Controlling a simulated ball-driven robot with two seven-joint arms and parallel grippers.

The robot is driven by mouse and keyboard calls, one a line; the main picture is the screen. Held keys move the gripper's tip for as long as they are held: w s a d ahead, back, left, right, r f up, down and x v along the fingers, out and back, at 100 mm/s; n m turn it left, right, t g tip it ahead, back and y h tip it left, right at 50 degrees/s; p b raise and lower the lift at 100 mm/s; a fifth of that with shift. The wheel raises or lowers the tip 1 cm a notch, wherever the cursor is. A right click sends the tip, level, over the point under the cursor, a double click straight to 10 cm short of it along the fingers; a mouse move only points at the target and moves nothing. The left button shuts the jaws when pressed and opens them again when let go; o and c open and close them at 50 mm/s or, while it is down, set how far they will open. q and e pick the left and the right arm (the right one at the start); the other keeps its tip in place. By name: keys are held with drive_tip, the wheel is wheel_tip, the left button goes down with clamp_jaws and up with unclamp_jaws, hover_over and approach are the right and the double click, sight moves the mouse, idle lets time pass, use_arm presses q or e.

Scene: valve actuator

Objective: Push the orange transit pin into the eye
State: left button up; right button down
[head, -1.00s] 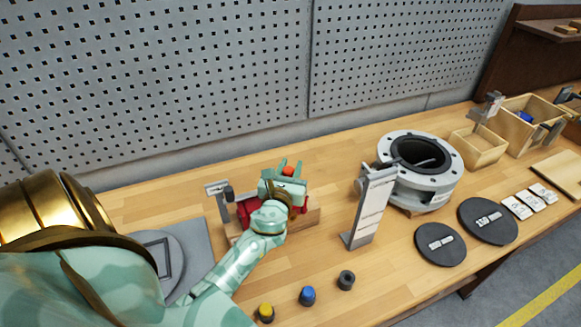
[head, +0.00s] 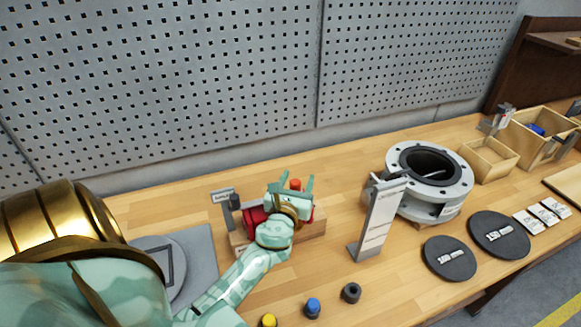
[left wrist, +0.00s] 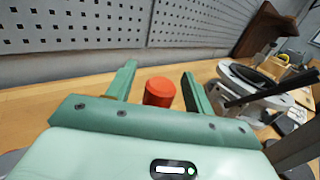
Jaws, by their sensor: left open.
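The orange pin (head: 295,184) shows as a short orange-red cylinder above the red actuator (head: 257,217), which sits on a wooden block. In the left wrist view the pin's round head (left wrist: 159,92) lies between my left gripper's two fingers. My left gripper (head: 297,182) is open, with one green finger on each side of the pin and a visible gap to each. The gripper and wrist hide most of the actuator, and the eye cannot be made out. My right gripper is not in view.
A grey flanged valve body (head: 440,205) stands to the right, behind an upright sign (head: 378,222). Black discs (head: 450,258) lie near the front edge. Yellow, blue (head: 312,307) and black caps stand in front. Wooden boxes (head: 490,158) are at the back right.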

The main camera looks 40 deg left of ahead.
use_arm(q)
drive_tip(key=b+v, duration=0.2)
drive_tip(key=v, duration=1.4)
drive_tip(key=shift+b, duration=0.4)
drive_tip(key=shift+a, duration=0.1)
